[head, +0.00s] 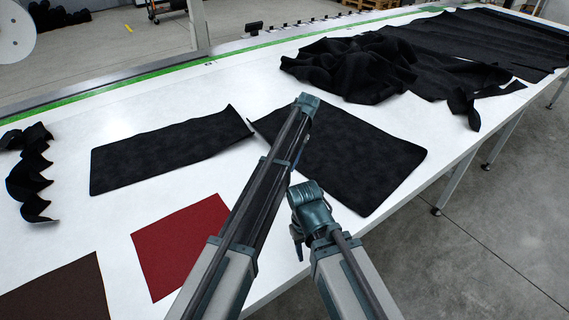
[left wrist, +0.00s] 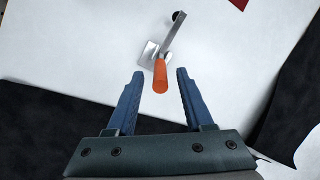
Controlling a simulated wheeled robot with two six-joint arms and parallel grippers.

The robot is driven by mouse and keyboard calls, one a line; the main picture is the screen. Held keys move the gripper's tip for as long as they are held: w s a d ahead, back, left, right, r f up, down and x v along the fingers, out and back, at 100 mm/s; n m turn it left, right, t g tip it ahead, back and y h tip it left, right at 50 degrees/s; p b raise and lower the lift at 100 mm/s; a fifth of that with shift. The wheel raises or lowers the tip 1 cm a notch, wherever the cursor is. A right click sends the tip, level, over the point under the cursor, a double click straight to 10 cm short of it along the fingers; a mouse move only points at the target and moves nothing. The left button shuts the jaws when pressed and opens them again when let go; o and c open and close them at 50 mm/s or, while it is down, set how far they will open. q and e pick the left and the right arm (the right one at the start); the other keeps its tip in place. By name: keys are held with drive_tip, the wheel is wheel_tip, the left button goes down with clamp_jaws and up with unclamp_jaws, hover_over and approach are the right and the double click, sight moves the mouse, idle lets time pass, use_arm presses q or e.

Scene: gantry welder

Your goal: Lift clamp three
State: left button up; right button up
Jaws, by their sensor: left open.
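In the left wrist view a toggle clamp (left wrist: 172,38) lies on the white table, with a grey metal arm, a small base plate and a dark tip at its far end. Its orange handle (left wrist: 160,78) points towards my left gripper (left wrist: 160,72). The gripper is open, with one blue finger on each side of the handle in the picture; neither finger visibly touches it. In the head view I cannot make out the clamp or any gripper fingers. Two of my arm links cross the middle of that view and cover part of the table.
The long white table (head: 110,235) carries black fabric panels (head: 170,150), another dark panel (head: 365,160) and a crumpled black heap (head: 350,68). A red piece (head: 180,245) and a brown piece (head: 60,290) lie nearer. A green strip (head: 150,70) runs along the far edge.

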use_arm(q)
drive_tip(key=p+v, duration=0.8)
drive_tip(key=v, duration=0.2)
